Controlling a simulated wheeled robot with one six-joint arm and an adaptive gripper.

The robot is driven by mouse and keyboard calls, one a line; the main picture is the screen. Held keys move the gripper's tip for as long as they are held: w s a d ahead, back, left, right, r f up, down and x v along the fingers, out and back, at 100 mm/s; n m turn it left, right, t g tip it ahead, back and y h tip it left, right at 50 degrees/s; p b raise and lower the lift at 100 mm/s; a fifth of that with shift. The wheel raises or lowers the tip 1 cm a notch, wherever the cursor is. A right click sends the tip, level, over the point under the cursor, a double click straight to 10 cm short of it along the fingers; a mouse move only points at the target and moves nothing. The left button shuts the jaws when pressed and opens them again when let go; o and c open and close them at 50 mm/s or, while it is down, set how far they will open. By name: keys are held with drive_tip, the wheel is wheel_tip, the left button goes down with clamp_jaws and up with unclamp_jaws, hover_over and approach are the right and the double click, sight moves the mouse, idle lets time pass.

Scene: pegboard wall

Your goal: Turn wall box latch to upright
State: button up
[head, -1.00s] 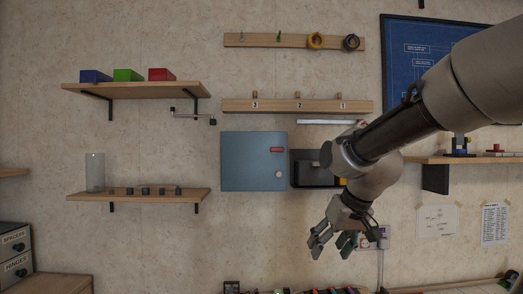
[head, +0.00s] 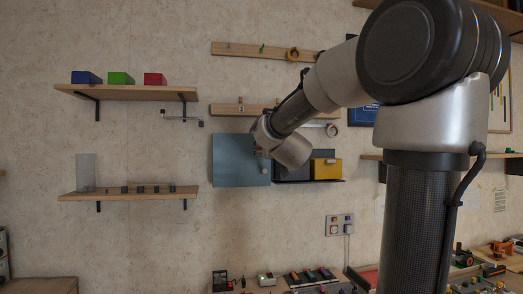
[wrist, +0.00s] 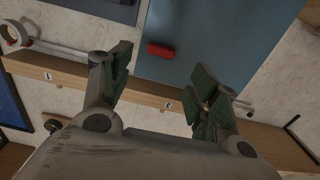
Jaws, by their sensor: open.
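The wall box (head: 235,165) is a flat blue-grey box on the wall; it also fills the top of the wrist view (wrist: 230,35). Its latch (wrist: 161,50) is a short red bar on the box face. The bar lies about parallel to the box edge beside the numbered rail, so it looks horizontal. My gripper (wrist: 162,62) is open and empty, its green-padded fingers spread on either side of the latch in the picture. I cannot tell how far the fingertips are from the box face.
A numbered wooden rail (head: 228,109) runs just above the box. A dark holder with a yellow block (head: 326,168) is right of it. Shelves with coloured bins (head: 121,79) and small dark pieces are at left. The wall below the box is clear.

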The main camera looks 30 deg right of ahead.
drive_tip(key=x, duration=0.7)
drive_tip(key=shift+f, duration=0.1)
drive_tip(key=c, duration=1)
